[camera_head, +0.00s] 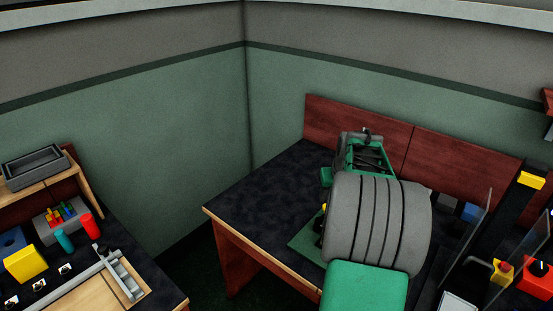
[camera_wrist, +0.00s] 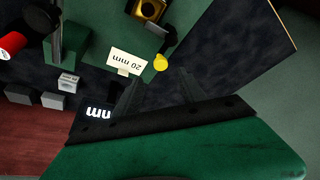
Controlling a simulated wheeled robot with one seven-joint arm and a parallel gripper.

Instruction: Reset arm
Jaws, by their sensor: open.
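My gripper (camera_wrist: 158,88) shows in the wrist view as a green body with a black edge and two dark fingers, hard to make out against the dark tabletop. The fingers stand apart with nothing visible between them. In the head view my grey and green arm reaches over the dark table (camera_head: 265,195), and the fingertips cannot be made out there. Below the gripper, the wrist view shows a green plate (camera_wrist: 88,52) with a "20 mm" label (camera_wrist: 127,62), a yellow knob (camera_wrist: 160,63) and a yellow square part (camera_wrist: 150,8).
A red-ended cylinder (camera_wrist: 12,44) and grey blocks (camera_wrist: 52,101) lie to the left in the wrist view. A red-brown back panel (camera_head: 350,115) edges the table. Clear panels (camera_head: 470,235) stand at right. A second bench at left holds a yellow block (camera_head: 25,264) and a tray (camera_head: 35,166).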

